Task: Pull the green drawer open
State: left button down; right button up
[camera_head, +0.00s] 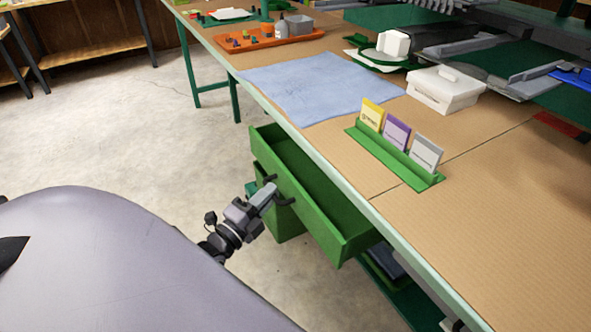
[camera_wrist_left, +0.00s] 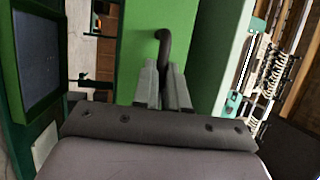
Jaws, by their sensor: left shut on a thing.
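The green drawer (camera_head: 334,212) sticks out from under the workbench's edge, open, and its inside looks empty. Its dark curved handle (camera_head: 283,199) is on the front face. My left gripper (camera_head: 268,192) is at the handle. In the left wrist view the left gripper (camera_wrist_left: 163,85) is shut on the dark handle (camera_wrist_left: 165,45), with the green drawer front (camera_wrist_left: 185,25) behind it. My right gripper is not in view.
The workbench top (camera_head: 480,215) carries a green card holder (camera_head: 395,157), a white box (camera_head: 443,90), a blue cloth (camera_head: 310,85) and an orange tray (camera_head: 262,40). Bare concrete floor (camera_head: 110,130) lies open to the left of the drawer.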

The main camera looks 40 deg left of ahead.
pick_arm(q)
jog(key=s+a+p, duration=0.2)
jog(key=s+a, duration=0.1)
jog(key=s, duration=0.6)
jog(key=s+a+p, duration=0.2)
jog(key=s+a, duration=0.2)
jog(key=s, duration=0.5)
jog(key=shift+a, duration=0.15)
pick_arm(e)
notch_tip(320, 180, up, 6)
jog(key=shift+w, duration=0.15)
pick_arm(q)
jog(key=shift+w, duration=0.1)
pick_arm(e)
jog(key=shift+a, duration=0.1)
pick_arm(q)
jog(key=c, duration=1.2)
grip_release()
jog(key=shift+s+f, duration=0.2)
jog(key=shift+s, duration=1)
jog(key=shift+s+f, duration=0.2)
jog(key=shift+s, duration=0.95)
jog(key=shift+s+f, duration=0.2)
jog(key=shift+s, duration=1)
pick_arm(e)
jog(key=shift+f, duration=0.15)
